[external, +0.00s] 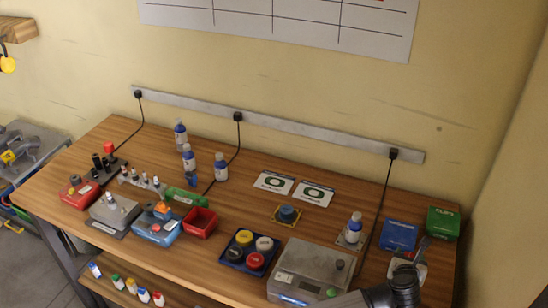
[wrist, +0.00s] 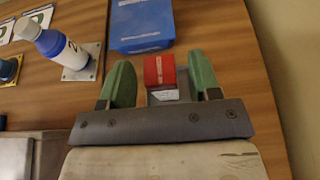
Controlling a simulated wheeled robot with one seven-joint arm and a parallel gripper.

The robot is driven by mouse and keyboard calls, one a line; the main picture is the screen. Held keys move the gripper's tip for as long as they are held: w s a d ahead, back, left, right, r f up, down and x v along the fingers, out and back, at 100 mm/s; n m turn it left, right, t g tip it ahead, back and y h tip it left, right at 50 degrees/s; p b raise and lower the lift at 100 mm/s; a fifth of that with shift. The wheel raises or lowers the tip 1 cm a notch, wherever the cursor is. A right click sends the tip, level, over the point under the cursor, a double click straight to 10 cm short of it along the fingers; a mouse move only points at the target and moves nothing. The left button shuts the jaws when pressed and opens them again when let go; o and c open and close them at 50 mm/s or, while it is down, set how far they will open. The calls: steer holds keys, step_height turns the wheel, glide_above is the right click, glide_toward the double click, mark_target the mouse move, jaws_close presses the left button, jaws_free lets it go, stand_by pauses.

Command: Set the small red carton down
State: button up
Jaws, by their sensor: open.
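The small red carton (wrist: 158,70), with a pale band across it, sits between the two green fingers of my gripper (wrist: 160,82) in the wrist view. The fingers stand apart, with a gap on each side of the carton. It appears to be at the table top, just in front of the blue box (wrist: 141,26); its underside is hidden.
A green box (external: 442,222) stands right of the blue box (external: 398,235). A grey scale (external: 312,268) lies left of my arm. Bare wood (wrist: 235,60) shows to the right.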

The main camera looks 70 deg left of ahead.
steer(key=v, duration=1)
steer(key=shift+s+d, duration=0.25)
steer(key=shift+s, duration=0.05)
steer(key=shift+r, duration=0.1)
